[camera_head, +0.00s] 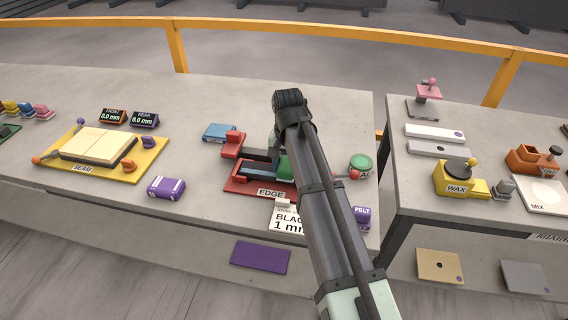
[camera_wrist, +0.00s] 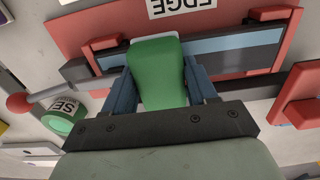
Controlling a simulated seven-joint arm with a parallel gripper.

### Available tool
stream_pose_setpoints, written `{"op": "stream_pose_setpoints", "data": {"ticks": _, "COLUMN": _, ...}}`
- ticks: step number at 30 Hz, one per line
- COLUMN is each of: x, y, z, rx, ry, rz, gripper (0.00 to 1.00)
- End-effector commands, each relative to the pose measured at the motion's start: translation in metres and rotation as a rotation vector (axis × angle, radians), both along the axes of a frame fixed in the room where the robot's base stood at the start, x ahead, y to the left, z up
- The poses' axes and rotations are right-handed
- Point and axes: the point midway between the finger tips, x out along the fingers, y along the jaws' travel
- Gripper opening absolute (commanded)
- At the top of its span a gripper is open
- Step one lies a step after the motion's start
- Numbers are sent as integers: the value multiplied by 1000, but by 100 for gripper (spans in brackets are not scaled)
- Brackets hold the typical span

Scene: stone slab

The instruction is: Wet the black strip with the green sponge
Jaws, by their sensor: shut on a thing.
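My gripper (camera_wrist: 160,75) is shut on the green sponge (camera_wrist: 158,72), with a blue-grey finger on each side of it. In the wrist view the sponge's far end overlaps a dark strip (camera_wrist: 110,62) with a blue-grey face (camera_wrist: 225,46), lying along the red EDGE fixture (camera_wrist: 75,38). I cannot tell whether sponge and strip touch. In the head view the red fixture (camera_head: 240,187) shows left of my arm, with the dark strip (camera_head: 255,171) along it. A bit of green sponge (camera_head: 286,168) shows beside my arm, which hides most of the gripper.
A green round pot (camera_head: 361,162) and a red-knobbed lever stand right of the fixture. A blue box (camera_head: 219,132) is behind left, a BLACK 1 mm card (camera_head: 284,219) in front, and a FELT block (camera_head: 361,215) at front right. A gap separates the right table.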

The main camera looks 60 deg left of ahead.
Motion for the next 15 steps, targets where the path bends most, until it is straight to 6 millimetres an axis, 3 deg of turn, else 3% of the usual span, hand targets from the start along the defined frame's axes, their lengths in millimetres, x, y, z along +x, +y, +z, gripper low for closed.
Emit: {"op": "stream_pose_setpoints", "data": {"ticks": 15, "x": -24, "y": 25, "z": -2, "rx": 2, "ry": 2, "rz": 2, "gripper": 33}}
